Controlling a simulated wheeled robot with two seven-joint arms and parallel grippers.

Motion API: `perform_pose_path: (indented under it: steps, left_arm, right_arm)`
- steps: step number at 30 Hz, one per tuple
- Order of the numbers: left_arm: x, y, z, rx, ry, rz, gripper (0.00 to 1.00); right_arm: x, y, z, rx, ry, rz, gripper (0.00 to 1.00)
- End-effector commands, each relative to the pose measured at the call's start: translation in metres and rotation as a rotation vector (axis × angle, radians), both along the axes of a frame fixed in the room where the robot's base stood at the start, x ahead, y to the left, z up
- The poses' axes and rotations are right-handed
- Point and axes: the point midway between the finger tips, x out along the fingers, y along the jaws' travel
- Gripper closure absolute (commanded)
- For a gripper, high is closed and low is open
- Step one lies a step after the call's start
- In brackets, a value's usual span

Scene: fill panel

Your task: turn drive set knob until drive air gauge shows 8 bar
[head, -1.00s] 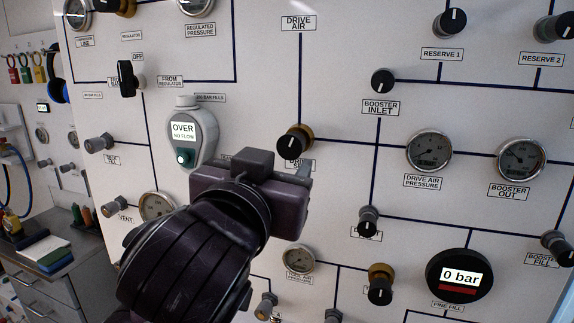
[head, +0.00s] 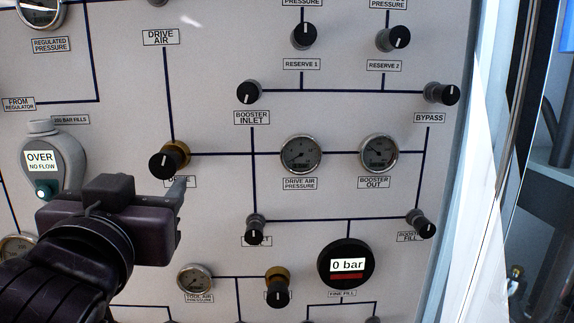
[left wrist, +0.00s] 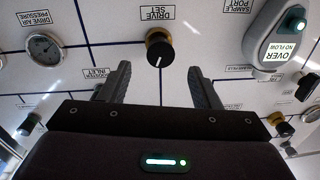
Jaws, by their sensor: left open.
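The drive set knob (head: 165,161) is black with a white pointer line and a brass collar on the white panel. In the left wrist view the knob (left wrist: 159,50) faces me, between and just beyond the fingertips. My left gripper (head: 178,192) is open just below the knob, its body partly covering the label there. In the left wrist view the gripper (left wrist: 158,76) shows both fingers apart with nothing between them. The drive air pressure gauge (head: 301,154) is right of the knob; its needle points to the lower left, and its numbers are too small to read. My right gripper is not in view.
The booster out gauge (head: 378,153) is right of the drive air gauge. The booster inlet knob (head: 249,91) and a brass-collared knob (head: 277,290) stick out nearby. A grey unit (head: 52,160) reading OVER, NO FLOW juts out at left.

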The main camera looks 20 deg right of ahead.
Motion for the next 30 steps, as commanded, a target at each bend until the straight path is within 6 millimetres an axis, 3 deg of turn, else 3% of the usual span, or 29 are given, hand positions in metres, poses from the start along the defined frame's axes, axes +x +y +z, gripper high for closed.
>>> perform_pose_path:
  steps: [3, 8, 21, 30]
  left_arm:
    - [-0.004, 0.002, 0.004, -0.052, 0.033, -0.038, 0.43]
    - [-0.005, 0.007, 0.004, -0.098, 0.056, -0.062, 0.43]
    - [0.054, -0.012, 0.005, -0.098, 0.057, -0.06, 0.43]
    - [0.068, -0.016, 0.002, -0.098, 0.053, -0.061, 0.43]
  right_arm:
    - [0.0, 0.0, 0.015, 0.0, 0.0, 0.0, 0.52]
    - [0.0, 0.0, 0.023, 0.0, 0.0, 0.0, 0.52]
    - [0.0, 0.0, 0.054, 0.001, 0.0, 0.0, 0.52]
    - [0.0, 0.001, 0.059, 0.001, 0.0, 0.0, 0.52]
